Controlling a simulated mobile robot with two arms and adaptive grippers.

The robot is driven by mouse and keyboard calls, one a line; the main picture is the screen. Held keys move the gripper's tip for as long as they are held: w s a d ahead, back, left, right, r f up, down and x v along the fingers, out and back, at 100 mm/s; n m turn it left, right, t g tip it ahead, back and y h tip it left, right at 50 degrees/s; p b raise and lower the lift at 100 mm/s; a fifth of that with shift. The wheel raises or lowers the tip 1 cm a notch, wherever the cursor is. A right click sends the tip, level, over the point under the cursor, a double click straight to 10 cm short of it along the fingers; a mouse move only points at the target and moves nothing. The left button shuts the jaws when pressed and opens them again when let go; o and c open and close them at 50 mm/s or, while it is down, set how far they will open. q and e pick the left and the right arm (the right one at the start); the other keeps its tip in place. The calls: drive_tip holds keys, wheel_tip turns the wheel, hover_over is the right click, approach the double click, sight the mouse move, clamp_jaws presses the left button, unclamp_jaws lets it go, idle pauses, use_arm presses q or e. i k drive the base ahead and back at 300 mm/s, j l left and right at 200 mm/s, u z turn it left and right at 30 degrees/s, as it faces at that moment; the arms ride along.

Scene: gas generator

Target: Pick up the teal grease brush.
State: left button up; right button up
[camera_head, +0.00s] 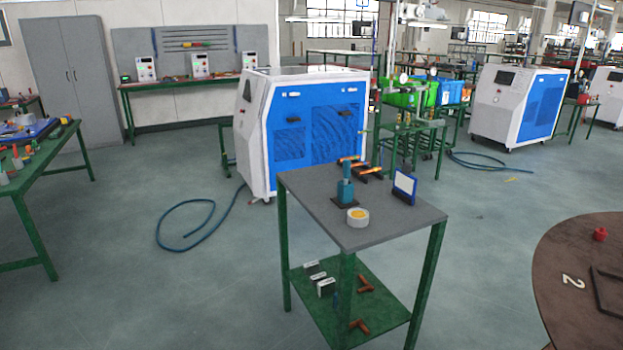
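A teal upright tool (345,189), which looks like the grease brush, stands on a small dark base on the grey top of a green-legged table (318,208). Its upper end comes close to an orange-and-black tool lying behind it, and I cannot tell whether they touch. Neither of my grippers is in view.
A roll of yellow-and-white tape (357,217) lies just in front of the teal tool. A blue-framed panel (404,187) stands to its right. A blue-and-white generator (312,128) is behind the table. A brown round table (560,270) is at right. Floor at front left is clear.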

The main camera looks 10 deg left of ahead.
sight(345, 169)
drive_tip(key=z, duration=1.75)
drive_tip(key=u, duration=1.75)
drive_tip(key=i+j, duration=0.25)
drive_tip(key=i, duration=0.15)
drive_tip(key=z, duration=0.05)
